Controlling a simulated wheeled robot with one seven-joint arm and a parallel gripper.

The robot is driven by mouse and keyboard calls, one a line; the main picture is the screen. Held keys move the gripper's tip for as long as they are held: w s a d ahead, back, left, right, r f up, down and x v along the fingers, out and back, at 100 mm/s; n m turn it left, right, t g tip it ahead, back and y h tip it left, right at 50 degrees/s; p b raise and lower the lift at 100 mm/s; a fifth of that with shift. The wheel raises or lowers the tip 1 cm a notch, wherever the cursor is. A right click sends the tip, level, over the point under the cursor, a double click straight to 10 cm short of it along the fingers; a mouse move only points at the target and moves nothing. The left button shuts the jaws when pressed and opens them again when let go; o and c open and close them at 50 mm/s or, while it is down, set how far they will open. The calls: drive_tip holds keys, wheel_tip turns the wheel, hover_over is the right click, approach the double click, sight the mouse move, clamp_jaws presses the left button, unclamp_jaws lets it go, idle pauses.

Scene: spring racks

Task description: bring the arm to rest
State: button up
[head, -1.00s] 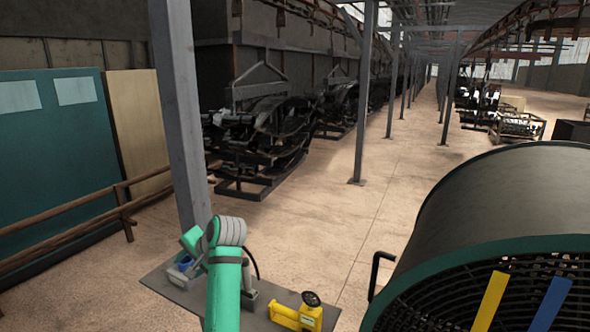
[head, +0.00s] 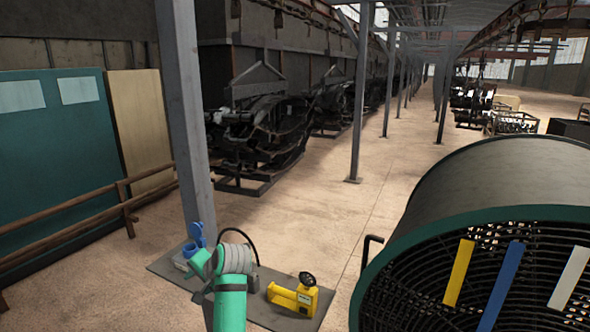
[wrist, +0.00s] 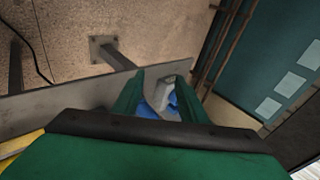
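My green arm (head: 230,300) reaches up from the bottom of the head view with its grey-ringed joint bent over to the left. My gripper (wrist: 158,92) shows two green fingers standing apart in the wrist view. A blue and grey item (head: 196,236) stands just behind my arm's end on a grey bench top (head: 165,267). Its blue part also shows between the fingers in the wrist view (wrist: 148,110). The fingers seem not to grip it, though contact is hard to tell. The fingertips are hidden in the head view.
A yellow device with a black handwheel (head: 292,297) stands on the bench right of my arm. A large drum with a grille and coloured strips (head: 490,220) fills the right. A grey post (head: 185,120) rises behind the bench. A wooden rail (head: 70,230) runs left. The aisle floor is open.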

drive_tip(key=s+d+f+t+h, duration=0.1)
drive_tip(key=s+d+f, duration=0.1)
drive_tip(key=d+f, duration=0.35)
drive_tip(key=s+d+f+t+h, duration=0.1)
drive_tip(key=s+d+f, duration=0.2)
drive_tip(key=f, duration=0.6)
drive_tip(key=s+d+f+t+h, duration=0.1)
drive_tip(key=s+d+f, duration=0.1)
drive_tip(key=d+f, duration=0.35)
drive_tip(key=s+d+f+t+h, duration=0.1)
drive_tip(key=s+d+f, duration=0.35)
drive_tip(key=s, duration=0.25)
drive_tip(key=s+d+f+t, duration=0.1)
drive_tip(key=s+d+f, duration=0.2)
drive_tip(key=s+f, duration=0.35)
drive_tip(key=s+d+r+n+t+h, duration=0.1)
drive_tip(key=s+d, duration=0.2)
drive_tip(key=s, duration=0.7)
drive_tip(key=s+d+r+n+t+h, duration=0.1)
drive_tip(key=s+d+n, duration=0.15)
drive_tip(key=s, duration=0.75)
drive_tip(key=s+d+r+n+t+h, duration=0.1)
drive_tip(key=s+r+t, duration=0.1)
drive_tip(key=s+r, duration=1.2)
drive_tip(key=shift+s+d+t, duration=0.2)
drive_tip(key=shift+s+t, duration=0.2)
drive_tip(key=shift+s, duration=0.85)
drive_tip(key=shift+n, duration=0.25)
drive_tip(key=shift+c, duration=1)
